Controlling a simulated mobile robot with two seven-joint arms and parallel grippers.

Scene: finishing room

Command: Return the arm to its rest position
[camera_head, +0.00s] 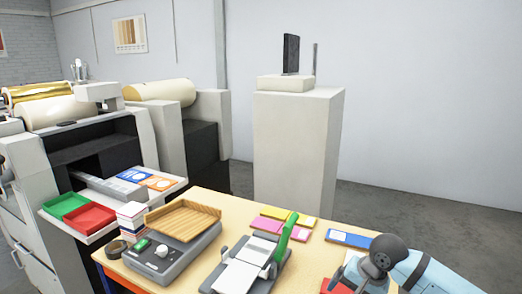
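Part of what looks like my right arm (412,268) enters at the lower right corner, with a dark grey rounded joint and a light blue link. It reaches over the right part of the wooden table (318,262). Its fingers do not show; they are hidden or below the frame edge. My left arm and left gripper are not in the picture.
On the table are a wooden tray (184,217) on a grey device (160,259), a white-topped device with a green handle (247,265), and pink and yellow pads (280,218). A blue-and-white card (350,239) lies near the arm. A pale pedestal (293,150) stands behind.

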